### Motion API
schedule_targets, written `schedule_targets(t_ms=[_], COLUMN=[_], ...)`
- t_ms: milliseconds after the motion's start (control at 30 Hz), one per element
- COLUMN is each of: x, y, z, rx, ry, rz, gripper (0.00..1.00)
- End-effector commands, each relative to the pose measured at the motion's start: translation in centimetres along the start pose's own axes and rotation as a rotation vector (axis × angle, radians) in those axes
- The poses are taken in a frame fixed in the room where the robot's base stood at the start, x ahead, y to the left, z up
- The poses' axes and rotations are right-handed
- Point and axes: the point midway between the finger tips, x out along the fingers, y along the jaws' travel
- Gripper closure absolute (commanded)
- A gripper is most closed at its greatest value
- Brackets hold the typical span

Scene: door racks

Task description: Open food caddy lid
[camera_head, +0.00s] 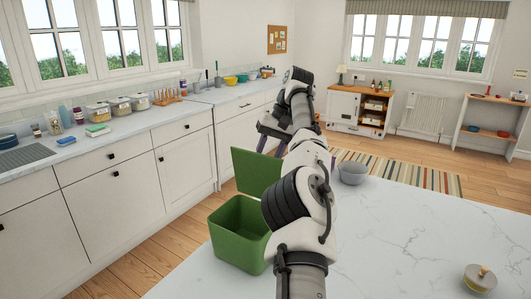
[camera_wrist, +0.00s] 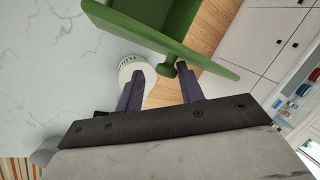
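The green food caddy (camera_head: 238,232) stands at the near edge of the marble worktop, its box open at the top. Its green lid (camera_head: 256,172) stands raised, roughly upright, at the box's far side. In the wrist view the caddy's green parts (camera_wrist: 165,22) fill the top. A small green tab (camera_wrist: 168,68) sticks out towards my fingers. My gripper (camera_wrist: 160,73) has its two purple fingers spread apart, with the tab near the gap between their tips; I cannot tell whether they touch. In the head view my arm hides part of the caddy and lid.
A grey bowl (camera_head: 353,173) stands on the marble worktop (camera_head: 400,235) right of my arm. A round lidded thing (camera_head: 480,278) is at the near right. A white round thing with dark lettering (camera_wrist: 135,70) shows beside my fingers. The worktop's middle right is clear.

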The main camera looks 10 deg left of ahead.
Motion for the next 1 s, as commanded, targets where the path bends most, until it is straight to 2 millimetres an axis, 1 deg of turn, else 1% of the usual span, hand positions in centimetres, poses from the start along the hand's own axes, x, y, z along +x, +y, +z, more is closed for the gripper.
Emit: schedule_targets(t_ms=[33,100,1000], x=[0.6,0.6,0.4], y=[0.7,0.6,-0.5], z=[0.1,0.1,-0.4], rx=[0.012,0.011,-0.011], ry=[-0.012,-0.011,0.014], rz=[0.004,0.003,0.013], gripper=[0.64,0.55,0.55])
